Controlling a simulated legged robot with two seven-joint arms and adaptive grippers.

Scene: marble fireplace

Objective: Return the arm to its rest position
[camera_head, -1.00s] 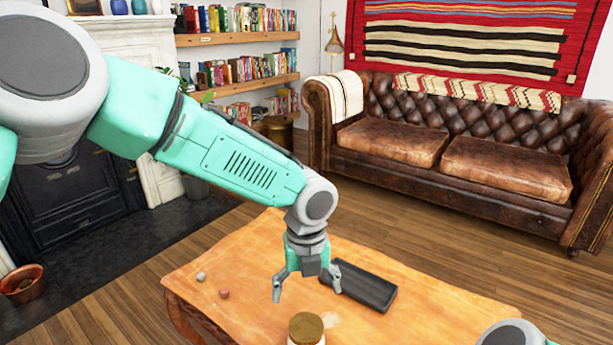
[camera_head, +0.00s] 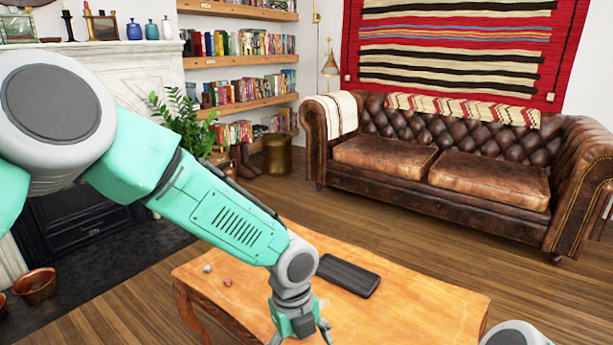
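My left arm comes in from the left and reaches down over the wooden table (camera_head: 400,312). My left gripper (camera_head: 300,338) is at the bottom edge of the view, over the table. Its two fingers are spread apart, with nothing seen between them, though their tips are partly cut off by the frame. A rounded grey part of my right arm shows at the bottom right corner. My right gripper is not in view.
A dark flat tray (camera_head: 347,275) lies on the table, just behind my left gripper. Two small round objects, one grey (camera_head: 207,268) and one reddish (camera_head: 228,282), lie at its left. A brown leather sofa (camera_head: 440,165) stands behind. The table's right side is clear.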

